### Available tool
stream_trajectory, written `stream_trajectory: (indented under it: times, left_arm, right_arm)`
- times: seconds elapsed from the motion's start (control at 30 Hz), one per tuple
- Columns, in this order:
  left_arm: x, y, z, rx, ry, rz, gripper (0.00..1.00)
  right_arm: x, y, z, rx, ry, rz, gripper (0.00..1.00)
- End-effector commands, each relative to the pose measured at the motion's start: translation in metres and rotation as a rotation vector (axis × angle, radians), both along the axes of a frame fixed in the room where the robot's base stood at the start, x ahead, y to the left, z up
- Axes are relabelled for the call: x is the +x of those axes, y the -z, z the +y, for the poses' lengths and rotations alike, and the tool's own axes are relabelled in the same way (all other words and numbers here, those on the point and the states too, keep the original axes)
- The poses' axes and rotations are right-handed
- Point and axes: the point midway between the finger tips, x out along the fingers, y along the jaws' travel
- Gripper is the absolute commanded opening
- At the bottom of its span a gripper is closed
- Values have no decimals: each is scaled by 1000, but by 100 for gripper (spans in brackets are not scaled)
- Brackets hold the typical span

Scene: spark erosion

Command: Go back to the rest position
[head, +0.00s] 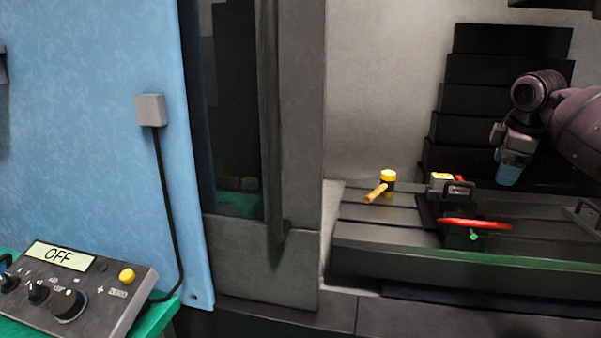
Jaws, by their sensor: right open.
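My right arm comes in from the right edge in the head view. My left gripper is not in the picture.
A mallet (387,182) with a yellow head lies on the machine table. Beside it stands a vise (452,188) with a red handle (475,223). A grey control box (65,290) reading OFF sits on a green surface at lower left. A dark door frame (270,120) stands mid-picture.

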Motion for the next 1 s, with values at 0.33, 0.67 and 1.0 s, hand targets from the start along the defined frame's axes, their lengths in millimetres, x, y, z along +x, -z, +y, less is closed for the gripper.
stream_trajectory:
  times: [0.33, 0.67, 1.0]
  left_arm:
    - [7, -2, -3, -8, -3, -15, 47]
    - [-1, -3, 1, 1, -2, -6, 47]
    - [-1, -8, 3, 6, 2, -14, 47]
  right_arm:
    - [57, -20, 73, 54, 65, -527, 73]
    - [48, 63, 165, 298, 18, -816, 73]
    - [-17, 154, 214, 556, 34, -927, 73]
